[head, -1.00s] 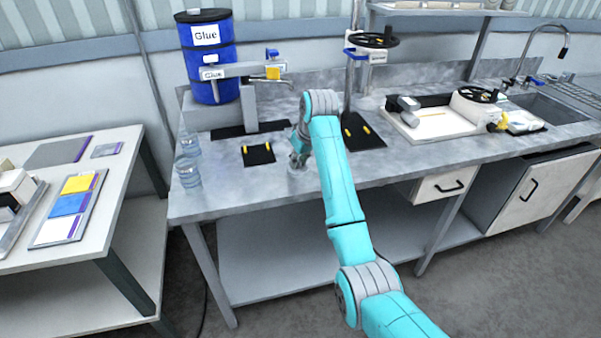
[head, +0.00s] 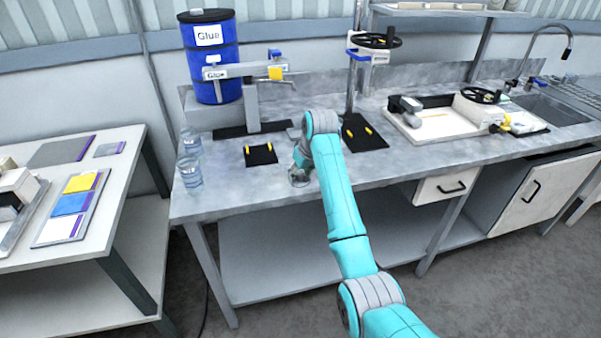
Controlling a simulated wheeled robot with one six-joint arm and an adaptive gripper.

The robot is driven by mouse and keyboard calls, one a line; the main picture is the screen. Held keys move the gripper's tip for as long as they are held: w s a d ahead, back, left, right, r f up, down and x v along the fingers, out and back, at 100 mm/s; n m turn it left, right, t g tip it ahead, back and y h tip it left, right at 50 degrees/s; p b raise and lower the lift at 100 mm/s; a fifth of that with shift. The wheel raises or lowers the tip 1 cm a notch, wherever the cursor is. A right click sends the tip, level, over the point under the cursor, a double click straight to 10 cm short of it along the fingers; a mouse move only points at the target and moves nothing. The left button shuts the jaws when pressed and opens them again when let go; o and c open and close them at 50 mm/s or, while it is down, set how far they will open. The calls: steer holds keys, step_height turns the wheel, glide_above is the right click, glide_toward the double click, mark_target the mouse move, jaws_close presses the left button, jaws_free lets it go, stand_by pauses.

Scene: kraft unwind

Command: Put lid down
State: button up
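My gripper (head: 300,168) is low over the front part of the grey workbench (head: 245,190), pointing down and partly hidden by my teal arm. A small, greyish round shape (head: 298,181) shows at its fingertips, close to the bench top. It is too small to tell whether this is the lid or whether the fingers grip it. Two clear jars stand at the bench's left end, one behind (head: 189,144) and one in front (head: 190,173). I cannot tell whether either has a lid on.
A black pad with yellow pegs (head: 261,154) lies left of my gripper. A second black pad (head: 368,142) lies under the wheel press (head: 375,41). The blue glue drum (head: 212,60) stands behind.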

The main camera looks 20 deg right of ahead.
steer(key=v, duration=1.2)
steer(key=shift+r, duration=0.15)
